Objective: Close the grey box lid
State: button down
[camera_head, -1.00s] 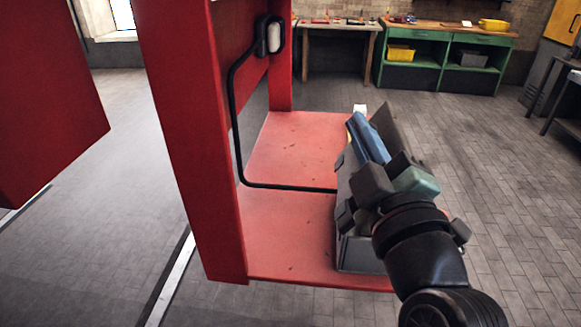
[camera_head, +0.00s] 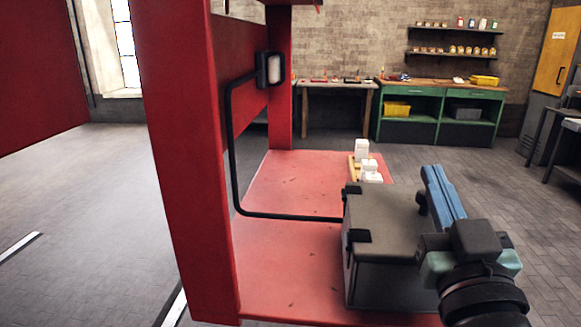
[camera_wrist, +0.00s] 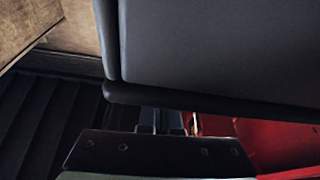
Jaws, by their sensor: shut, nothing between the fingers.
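The grey box (camera_head: 390,285) stands on the red platform at the lower right of the head view. Its lid (camera_head: 385,220) lies flat across the top, and dark hinge-like tabs show along its left edge. No gap shows between lid and box, but the right side is partly hidden by my arm. My gripper (camera_head: 432,175) has blue fingers, shut and empty, at the right side of the box, pointing up and away. In the wrist view a large grey surface of the box (camera_wrist: 220,50) fills the upper right, close to the fingers (camera_wrist: 160,120).
Small white objects (camera_head: 367,165) stand on the red platform (camera_head: 285,265) behind the box. A red post (camera_head: 185,150) rises at left, and a black pipe (camera_head: 236,150) runs down it to the box. A green workbench (camera_head: 440,115) stands far back. Floor right of the platform is open.

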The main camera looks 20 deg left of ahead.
jog(key=shift+w+d+f+m, duration=0.1)
jog(key=shift+d+f+m, duration=0.05)
jog(key=shift+f+m, duration=0.3)
jog(key=shift+d+f+b, duration=0.25)
jog(key=shift+f+b, duration=0.2)
jog(key=shift+b, duration=0.2)
jog(key=r+p, duration=0.3)
jog(key=r, duration=0.1)
jog(key=shift+w+r+p, duration=0.2)
jog(key=shift+r+p, duration=0.15)
jog(key=b+v, duration=0.3)
jog(key=v, duration=0.7)
jog(key=s+a+r+m+t+h+p, duration=0.1)
jog(key=r+p, duration=0.3)
jog(key=r, duration=0.6)
jog(key=s+a+r+m+t+h+p, duration=0.1)
jog(key=s+r+t+h+p, duration=0.2)
jog(key=r, duration=0.8)
jog(key=s+a+r+m+t+h+p, duration=0.1)
jog(key=s+a+r+t+h+p, duration=0.1)
jog(key=r+p, duration=0.5)
notch_tip(320, 180, up, 5)
jog(key=shift+s+f+m+t+h, duration=0.3)
jog(key=shift+s+m+t, duration=0.1)
jog(key=shift+s, duration=0.4)
